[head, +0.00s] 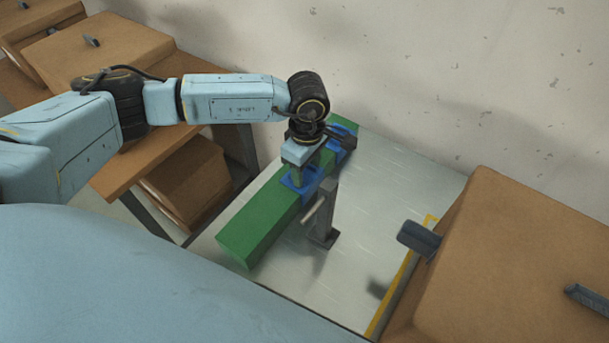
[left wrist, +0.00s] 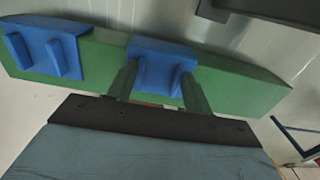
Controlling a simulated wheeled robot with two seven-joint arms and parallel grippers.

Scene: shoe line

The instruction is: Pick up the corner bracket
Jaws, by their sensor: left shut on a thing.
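A blue corner bracket (head: 290,182) sits on the long green block (head: 255,225) on the pale metal table. It has a flat plate and upright ribs, seen in the left wrist view (left wrist: 160,52). My left gripper (head: 298,178) comes down over it from above. In the left wrist view, its two fingers (left wrist: 158,85) stand at either side of the bracket's ribs, shut on it. The bracket still looks to be against the green block. A second blue bracket (left wrist: 45,50) is farther along the block, partly behind my arm in the head view. My right gripper is not in view.
A grey post (head: 323,220) with a side peg stands close beside the block and my left gripper. Brown boxes with dark grey handles stand at right (head: 500,250) and far left (head: 95,50). A wall is behind.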

